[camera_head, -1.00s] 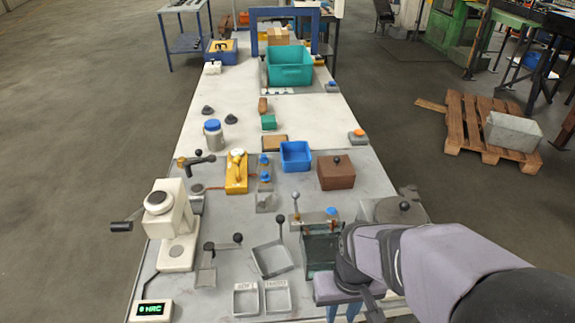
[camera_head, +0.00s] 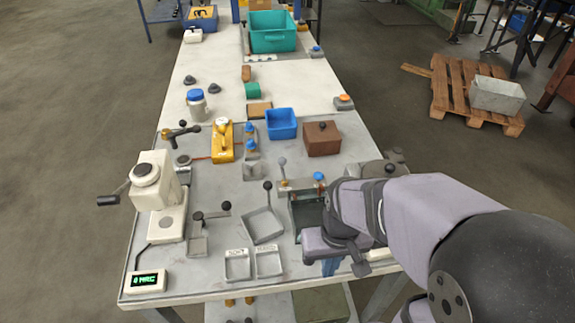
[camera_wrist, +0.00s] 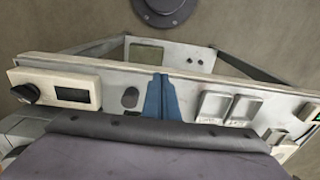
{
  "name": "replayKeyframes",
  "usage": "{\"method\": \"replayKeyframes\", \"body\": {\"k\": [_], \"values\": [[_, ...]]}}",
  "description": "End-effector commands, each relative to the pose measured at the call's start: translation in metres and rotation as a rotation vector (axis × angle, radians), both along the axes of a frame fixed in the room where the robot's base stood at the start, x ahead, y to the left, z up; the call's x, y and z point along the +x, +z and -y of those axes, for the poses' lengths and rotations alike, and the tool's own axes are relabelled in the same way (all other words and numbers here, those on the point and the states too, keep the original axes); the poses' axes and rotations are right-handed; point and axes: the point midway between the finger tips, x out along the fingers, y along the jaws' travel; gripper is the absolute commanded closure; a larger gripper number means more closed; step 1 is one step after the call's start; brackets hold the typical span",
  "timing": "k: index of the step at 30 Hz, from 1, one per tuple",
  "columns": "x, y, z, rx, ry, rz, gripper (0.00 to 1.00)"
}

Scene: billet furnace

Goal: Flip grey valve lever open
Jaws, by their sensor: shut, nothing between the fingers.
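A lever with a grey ball knob (camera_head: 282,161) stands upright beside the dark green open-topped tank (camera_head: 303,213), near a blue knob (camera_head: 319,177). I take it for the grey valve lever; its base is small and hard to make out. My gripper (camera_head: 329,267) hangs near the table's front edge, in front of the tank and well apart from the lever. Its blue fingers also show in the wrist view (camera_wrist: 162,98), together and empty. The lever cannot be made out in the wrist view.
Two small labelled trays (camera_head: 253,276) lie left of my gripper. A tilted grey tray (camera_head: 265,226) with a black-ball handle sits behind them. A brown box (camera_head: 322,146) and blue bin (camera_head: 281,124) stand farther back.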

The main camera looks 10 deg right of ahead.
Motion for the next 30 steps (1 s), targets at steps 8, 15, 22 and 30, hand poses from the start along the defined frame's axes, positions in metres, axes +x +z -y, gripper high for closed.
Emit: {"method": "replayKeyframes", "body": {"k": [8, 15, 22, 30], "values": [[0.083, 0.044, -0.002, 0.079, -0.109, 0.164, 1.0], [0.173, 0.088, 0.005, 0.202, -0.306, 0.346, 1.0], [0.226, 0.119, 0.019, 0.288, -0.448, 0.462, 1.0], [0.237, 0.126, 0.022, 0.307, -0.479, 0.486, 1.0]]}}
